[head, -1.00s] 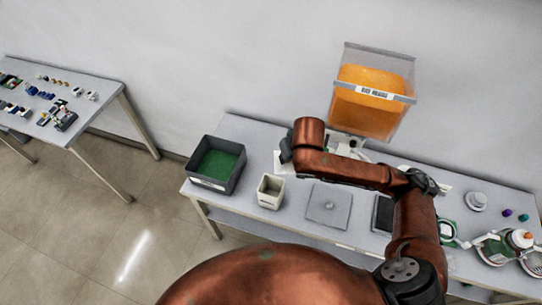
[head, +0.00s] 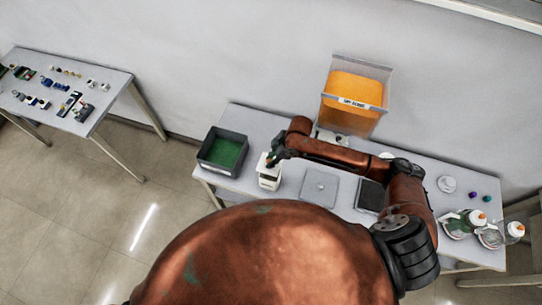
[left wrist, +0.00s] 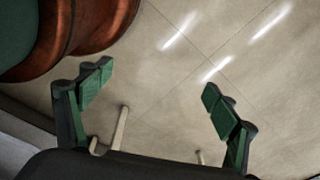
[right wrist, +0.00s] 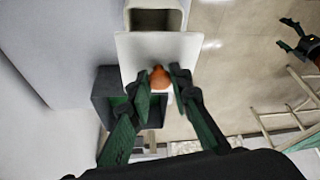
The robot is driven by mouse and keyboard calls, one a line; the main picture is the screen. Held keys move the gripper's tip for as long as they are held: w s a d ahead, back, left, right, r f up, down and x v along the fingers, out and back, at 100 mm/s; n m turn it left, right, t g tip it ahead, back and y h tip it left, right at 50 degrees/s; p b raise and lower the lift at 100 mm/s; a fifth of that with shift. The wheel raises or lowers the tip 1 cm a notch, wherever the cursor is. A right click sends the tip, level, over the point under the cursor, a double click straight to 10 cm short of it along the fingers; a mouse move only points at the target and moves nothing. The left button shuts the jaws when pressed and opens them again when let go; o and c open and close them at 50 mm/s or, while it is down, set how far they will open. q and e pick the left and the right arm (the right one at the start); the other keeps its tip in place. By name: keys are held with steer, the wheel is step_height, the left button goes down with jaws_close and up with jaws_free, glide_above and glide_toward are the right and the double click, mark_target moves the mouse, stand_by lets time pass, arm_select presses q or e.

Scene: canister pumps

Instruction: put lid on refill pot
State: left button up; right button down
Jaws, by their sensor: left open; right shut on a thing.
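The refill pot (head: 269,182) is a small off-white square pot standing upright on the bench, beside the green-bottomed crate. The lid (right wrist: 140,48) is a white square plate with an orange-brown knob (right wrist: 160,78). My right gripper (right wrist: 165,85) is shut on the lid's knob. In the head view the right gripper (head: 272,163) is at the pot's top, with the lid (head: 263,160) over it. In the right wrist view the pot (right wrist: 155,18) shows past the lid's edge; whether they touch cannot be told. My left gripper (left wrist: 160,95) is open and empty above the floor.
The dark crate (head: 204,164) stands left of the pot. A grey square plate (head: 319,187) lies to its right. An orange-filled bin (head: 353,100) is behind. Pump bottles (head: 477,218) stand far right. Another table (head: 110,80) with small parts is at left.

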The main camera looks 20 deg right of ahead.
step_height(320, 180, down, 2)
steer(key=shift+s+b, duration=0.1)
steer(key=shift+b, duration=1)
step_height(320, 180, down, 2)
steer(key=shift+f+b, duration=0.1)
steer(key=shift+b, duration=1.1)
steer(key=shift+f+b, duration=0.4)
steer(key=shift+f, duration=0.75)
arm_select(q)
steer(key=f, duration=0.1)
steer(key=s+f, duration=0.1)
steer(key=f, duration=0.3)
steer(key=shift+s+d+f, duration=0.15)
steer(key=shift+s+f, duration=0.1)
steer(key=shift+s, duration=0.15)
steer(key=shift+s, duration=0.3)
steer(key=shift+w+r+p, duration=0.1)
steer(key=shift+r+p, duration=0.5)
steer(key=shift+r, duration=0.05)
arm_select(e)
steer(key=shift+d, duration=0.15)
arm_select(q)
steer(key=shift+r+p, duration=0.6)
arm_select(e)
steer(key=shift+f, duration=0.15)
